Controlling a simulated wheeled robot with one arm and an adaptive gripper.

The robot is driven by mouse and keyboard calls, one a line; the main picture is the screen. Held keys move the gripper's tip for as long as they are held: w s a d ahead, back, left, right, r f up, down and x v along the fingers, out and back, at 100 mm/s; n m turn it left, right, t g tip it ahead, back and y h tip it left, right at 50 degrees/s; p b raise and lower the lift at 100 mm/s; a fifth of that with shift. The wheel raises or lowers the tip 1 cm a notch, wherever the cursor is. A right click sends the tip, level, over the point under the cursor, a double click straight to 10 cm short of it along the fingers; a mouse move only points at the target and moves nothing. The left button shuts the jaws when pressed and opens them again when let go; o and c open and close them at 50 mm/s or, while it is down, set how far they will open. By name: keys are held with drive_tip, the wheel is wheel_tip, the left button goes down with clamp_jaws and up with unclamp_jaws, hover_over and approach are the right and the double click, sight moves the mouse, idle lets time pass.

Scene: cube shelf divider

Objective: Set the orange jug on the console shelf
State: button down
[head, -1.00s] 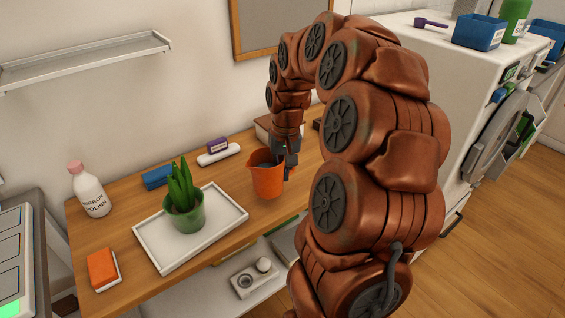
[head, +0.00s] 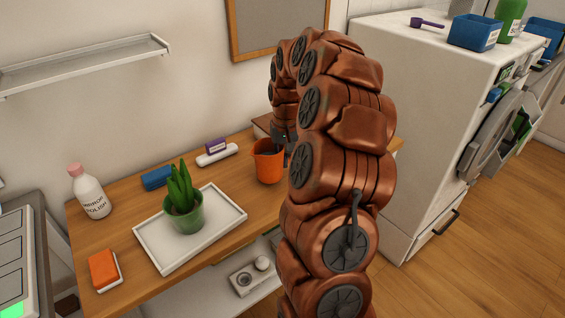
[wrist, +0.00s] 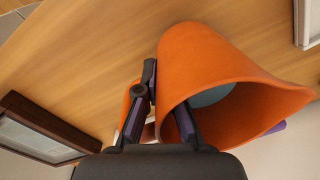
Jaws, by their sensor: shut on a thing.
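The orange jug (head: 268,168) is upright over the back right of the wooden console top (head: 120,262); I cannot tell whether its base touches the wood. My gripper (head: 284,146) is at its right side, partly hidden by my arm. In the wrist view the jug (wrist: 215,65) fills the upper right, its mouth toward the camera. My gripper (wrist: 163,92) is shut on its rim side near the handle, one finger reaching into the mouth. A grey-white lower shelf (head: 215,300) shows under the console top, much of it hidden by the top and my arm.
A white tray (head: 160,262) holds a potted plant (head: 183,205). A polish bottle (head: 90,192), an orange sponge (head: 104,269), a blue block (head: 157,178) and a white-and-purple item (head: 216,153) stand around it. A camera-like object (head: 250,281) sits on the lower shelf. A wall shelf (head: 90,65) is empty.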

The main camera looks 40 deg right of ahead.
drive_tip(key=shift+f, duration=0.85)
drive_tip(key=shift+f, duration=0.15)
drive_tip(key=c, duration=1.3)
unclamp_jaws()
